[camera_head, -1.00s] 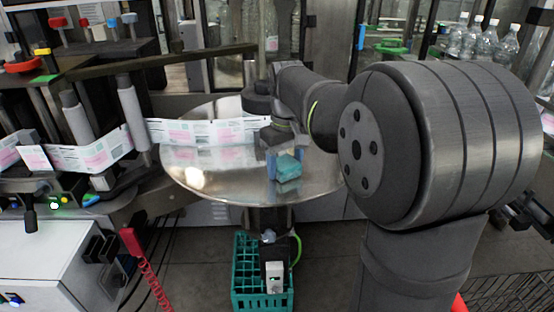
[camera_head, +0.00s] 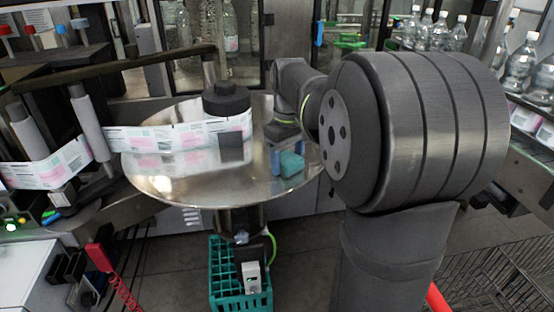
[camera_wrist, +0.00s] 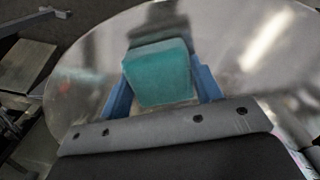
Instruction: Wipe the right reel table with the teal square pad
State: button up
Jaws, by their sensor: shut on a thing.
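The right reel table (camera_head: 190,185) is a round, shiny metal disc in the head view; its surface also fills much of the wrist view (camera_wrist: 85,75). The teal square pad (camera_head: 291,164) is between the blue fingers of my gripper (camera_head: 281,158), over the right part of the disc. In the wrist view the teal pad (camera_wrist: 158,72) sits between both blue fingers (camera_wrist: 162,92), which are shut on it. I cannot tell whether the pad touches the disc. My arm hides the disc's far right edge.
A black hub with a reel of printed labels (camera_head: 228,108) stands on the disc's back part, and its label strip (camera_head: 150,138) runs left to grey rollers (camera_head: 88,122). A teal crate (camera_head: 226,290) stands below. Bottles (camera_head: 428,30) stand at back right.

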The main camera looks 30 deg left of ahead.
aim_at(241, 174)
jog(key=shift+s+a, duration=4.1)
jog(key=shift+a, duration=0.05)
notch_tip(241, 174, up, 8)
jog(key=shift+d, duration=0.1)
jog(key=w+d+f+m, duration=0.1)
jog(key=w+d+m, duration=0.1)
jog(key=w, duration=0.1)
jog(key=w+d+f+m, duration=0.1)
jog(key=w+d+m, duration=0.2)
jog(key=w, duration=0.1)
jog(key=w+d+f+m, duration=0.1)
jog(key=w+d+m, duration=0.1)
jog(key=w+m, duration=0.1)
jog(key=shift+w+d+f, duration=0.1)
jog(key=shift+w+d, duration=0.2)
jog(key=shift+d, duration=0.1)
jog(key=w+d+f+m, duration=0.4)
jog(key=w+d+m, duration=0.55)
jog(key=d, duration=0.25)
jog(key=w+d+f+n, duration=0.1)
jog(key=w+d+f, duration=0.2)
jog(key=d+f, duration=0.8)
jog(key=w+d+f+n, duration=0.1)
jog(key=w+d+f, duration=0.2)
jog(key=d+f, duration=0.7)
notch_tip(241, 174, down, 6)
jog(key=shift+d+f, duration=0.2)
jog(key=shift+d, duration=0.2)
jog(key=shift+n, duration=0.25)
